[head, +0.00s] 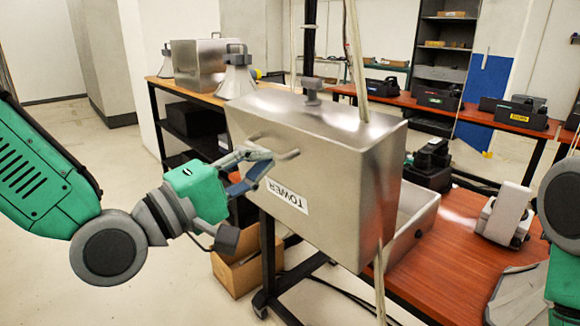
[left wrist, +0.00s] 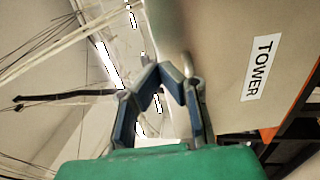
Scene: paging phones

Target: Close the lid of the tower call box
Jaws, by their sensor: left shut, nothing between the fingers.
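The tower call box's lid (head: 340,150) is a large brushed-metal shell, raised and open. Its label, TOWER (head: 287,195), is upside down in the head view. The box's lower body (head: 412,225) shows partly behind the lid, at table height. My left gripper (head: 262,168) is shut and empty in front of the lid's face, close to a small metal handle (head: 290,154). In the left wrist view, the shut fingertips (left wrist: 171,70) are beside the lid (left wrist: 225,55) and its handle (left wrist: 187,66). I cannot tell whether they touch. My right gripper is not in view.
A red-brown table (head: 460,235) carries a black phone (head: 430,160) and a white-grey device (head: 505,215) right of the box. A pale pole (head: 356,60) rises behind the lid. Open floor lies left.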

